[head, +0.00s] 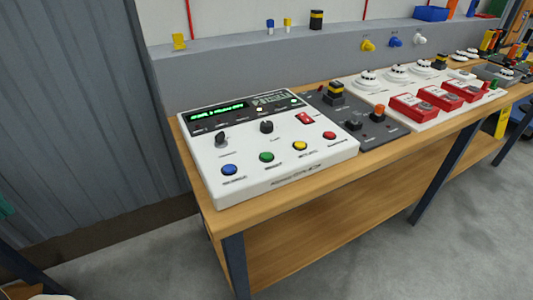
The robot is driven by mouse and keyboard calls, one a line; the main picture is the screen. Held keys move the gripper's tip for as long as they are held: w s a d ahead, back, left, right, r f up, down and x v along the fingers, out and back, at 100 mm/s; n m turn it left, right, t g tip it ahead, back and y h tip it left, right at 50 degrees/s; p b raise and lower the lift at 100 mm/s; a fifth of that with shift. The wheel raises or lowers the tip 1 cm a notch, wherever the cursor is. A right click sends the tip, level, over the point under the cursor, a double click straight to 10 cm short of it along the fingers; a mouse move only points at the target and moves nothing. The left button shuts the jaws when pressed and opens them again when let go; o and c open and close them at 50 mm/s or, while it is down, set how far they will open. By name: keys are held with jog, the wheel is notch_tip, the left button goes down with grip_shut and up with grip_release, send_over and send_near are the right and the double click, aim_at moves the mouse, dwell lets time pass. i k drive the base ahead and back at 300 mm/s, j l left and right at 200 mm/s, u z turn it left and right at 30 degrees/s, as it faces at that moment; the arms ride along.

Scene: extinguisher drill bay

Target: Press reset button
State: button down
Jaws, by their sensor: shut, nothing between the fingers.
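A white control panel (270,150) lies on the near end of the wooden bench in the head view. It has a lit green display (218,112) and two black knobs. Along its front edge run a blue button (229,170), a green button (266,157), a yellow button (299,146) and a red button (329,135). The labels are too small to read, so I cannot tell which one is reset. My gripper is not in view.
A dark grey panel (345,140) with an orange-topped button (378,111) stands right of the white panel. Beyond it is a white board with red call boxes (425,107). A grey ledge (230,80) runs behind. The floor (380,240) in front is clear.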

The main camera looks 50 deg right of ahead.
aim_at(265, 155)
jog(key=z, duration=0.4)
jog(key=i+j+z, duration=0.1)
jog(key=z, duration=0.3)
jog(key=j+z, duration=0.15)
jog(key=z, duration=0.2)
jog(key=j+z, duration=0.15)
jog(key=z, duration=0.25)
jog(key=i, duration=0.05)
